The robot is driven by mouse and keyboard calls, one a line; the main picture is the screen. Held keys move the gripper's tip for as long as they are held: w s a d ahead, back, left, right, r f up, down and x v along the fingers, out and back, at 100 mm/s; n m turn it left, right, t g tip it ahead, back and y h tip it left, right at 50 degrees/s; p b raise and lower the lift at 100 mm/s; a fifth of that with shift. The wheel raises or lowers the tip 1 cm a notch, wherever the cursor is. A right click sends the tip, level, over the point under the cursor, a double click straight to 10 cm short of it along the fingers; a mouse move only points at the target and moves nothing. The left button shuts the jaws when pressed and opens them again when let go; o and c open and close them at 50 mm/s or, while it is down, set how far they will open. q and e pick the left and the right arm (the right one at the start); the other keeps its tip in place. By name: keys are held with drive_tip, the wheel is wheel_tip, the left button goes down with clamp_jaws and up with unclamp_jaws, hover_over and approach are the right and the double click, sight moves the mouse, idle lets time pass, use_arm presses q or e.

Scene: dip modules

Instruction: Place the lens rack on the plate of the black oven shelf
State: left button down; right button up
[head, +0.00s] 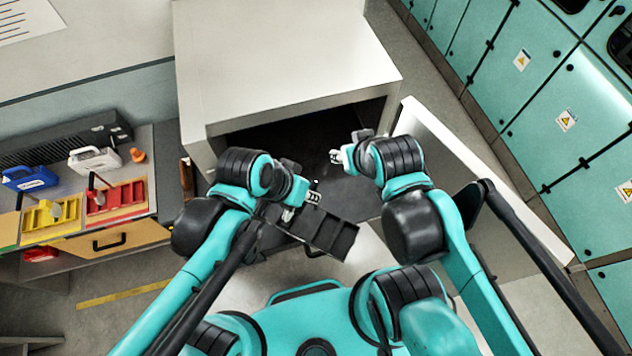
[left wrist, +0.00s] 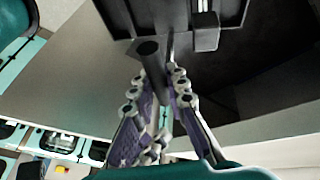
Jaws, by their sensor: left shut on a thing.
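The lens rack (head: 328,234) is a black tray with several compartments. My left gripper (head: 301,205) is shut on it at its upper left edge, and the rack hangs tilted in front of the oven. In the left wrist view the rack (left wrist: 118,14) shows at the top, beyond the fingers (left wrist: 160,75). The dark oven shelf plate (head: 352,196) lies at the oven mouth, behind the rack and partly hidden by my arms. My right gripper (head: 338,157) is at the oven opening, apart from the rack; its jaw gap is too small to judge.
The white oven (head: 290,70) stands ahead with a dark inside. Its open door (head: 470,165) stands out at the right. A bench (head: 165,165) with coloured bins and boxes is at the left. Teal cabinets (head: 545,95) line the right side.

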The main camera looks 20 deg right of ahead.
use_arm(q)
drive_tip(key=w+d+f+b, duration=0.5)
drive_tip(key=w+f+b, duration=0.4)
drive_tip(key=f, duration=0.1)
drive_tip(key=shift+w+d+f, duration=0.2)
drive_tip(key=shift+w+f, duration=0.1)
drive_tip(key=shift+w, duration=0.1)
drive_tip(key=shift+f+b, duration=0.1)
drive_tip(key=shift+b, duration=0.25)
drive_tip(key=c, duration=1.8)
unclamp_jaws()
